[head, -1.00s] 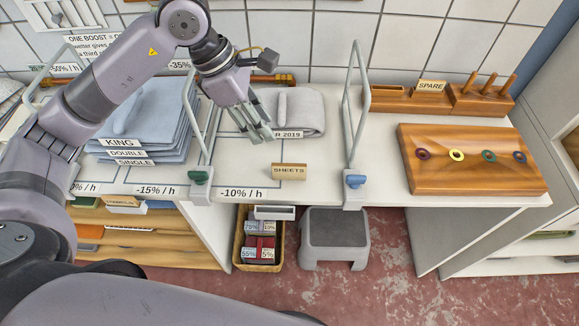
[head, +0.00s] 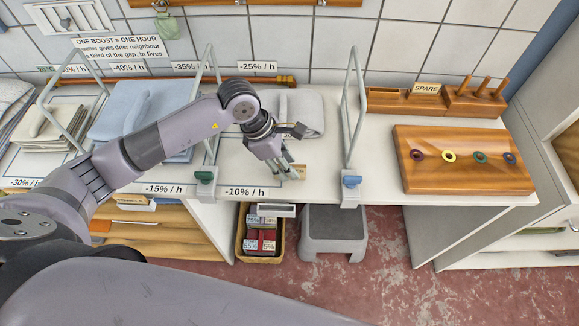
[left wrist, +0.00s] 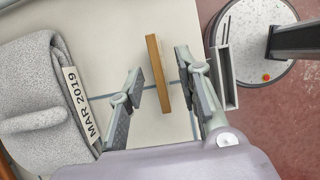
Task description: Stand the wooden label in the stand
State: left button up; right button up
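The wooden label (head: 300,171) is at the front of the white table, mostly hidden behind my left gripper (head: 285,172) in the head view. In the left wrist view the label (left wrist: 158,73) shows as a thin wooden strip between the two spread fingers of my left gripper (left wrist: 160,70). A gap shows on each side of it. A pale grey slotted holder (head: 270,210), which may be the stand, sits at the table's front edge; it also shows in the left wrist view (left wrist: 224,75), just right of the right finger. My right gripper is not in view.
A folded grey cloth (head: 305,112) tagged MAR 2019 lies behind the label. Upright wire dividers (head: 353,105) stand on either side. A wooden board with coloured rings (head: 470,175) lies at the right. A basket (head: 247,235) and a grey step stool (head: 333,235) are below.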

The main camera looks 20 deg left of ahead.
pick_arm(q)
jog(key=shift+f, duration=0.15)
jog(key=shift+c, duration=0.2)
grip_shut()
dwell(0.4)
